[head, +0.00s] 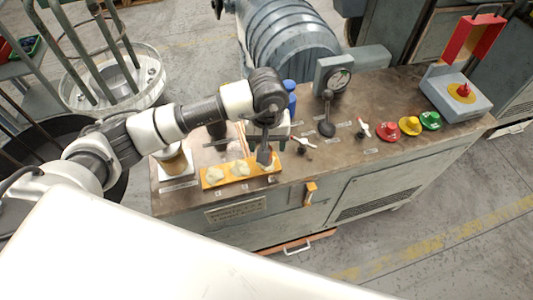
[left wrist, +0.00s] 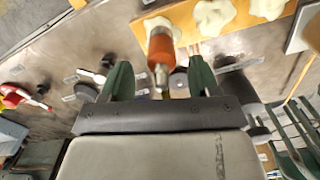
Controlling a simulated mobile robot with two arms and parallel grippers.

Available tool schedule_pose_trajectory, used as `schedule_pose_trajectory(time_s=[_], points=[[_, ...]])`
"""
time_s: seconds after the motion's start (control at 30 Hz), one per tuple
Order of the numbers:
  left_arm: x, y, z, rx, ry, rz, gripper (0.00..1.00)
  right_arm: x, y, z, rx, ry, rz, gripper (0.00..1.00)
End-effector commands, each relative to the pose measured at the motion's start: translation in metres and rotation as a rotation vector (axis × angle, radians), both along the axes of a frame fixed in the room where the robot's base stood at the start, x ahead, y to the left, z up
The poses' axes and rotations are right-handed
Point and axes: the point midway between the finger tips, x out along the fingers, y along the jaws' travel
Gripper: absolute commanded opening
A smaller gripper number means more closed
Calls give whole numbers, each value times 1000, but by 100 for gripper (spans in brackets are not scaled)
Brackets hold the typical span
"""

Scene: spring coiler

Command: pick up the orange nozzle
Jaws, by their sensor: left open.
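The orange nozzle (left wrist: 161,48) shows in the left wrist view, with a pale top end beside the yellow-orange tray and a narrow metal tip pointing toward my gripper. My left gripper (left wrist: 160,80) is open, with its two green fingers apart on either side of the tip; I see no contact. In the head view my left gripper (head: 264,158) is over the right end of the yellow-orange tray (head: 210,183), and the nozzle is hidden there or too small to make out. The tray also shows in the left wrist view (left wrist: 184,20). My right gripper is not in view.
White lumps (head: 240,168) sit on the tray. A blue bottle (head: 290,88) stands behind my gripper. A lever (head: 327,128), gauge (head: 338,80), and red (head: 386,131), yellow (head: 410,125) and green (head: 430,120) buttons stand to the right on the bench (head: 360,155).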

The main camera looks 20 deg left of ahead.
Motion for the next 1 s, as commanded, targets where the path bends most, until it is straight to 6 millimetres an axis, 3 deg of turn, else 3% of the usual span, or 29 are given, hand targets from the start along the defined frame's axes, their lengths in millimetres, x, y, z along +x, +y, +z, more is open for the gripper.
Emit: schedule_pose_trajectory(time_s=[0.33,0.67,1.0], points=[[-7,0,-43,-2,5,2,61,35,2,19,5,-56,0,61],[-6,1,-54,-1,0,0,61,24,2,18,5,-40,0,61],[-6,1,-53,-1,0,0,12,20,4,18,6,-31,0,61]])
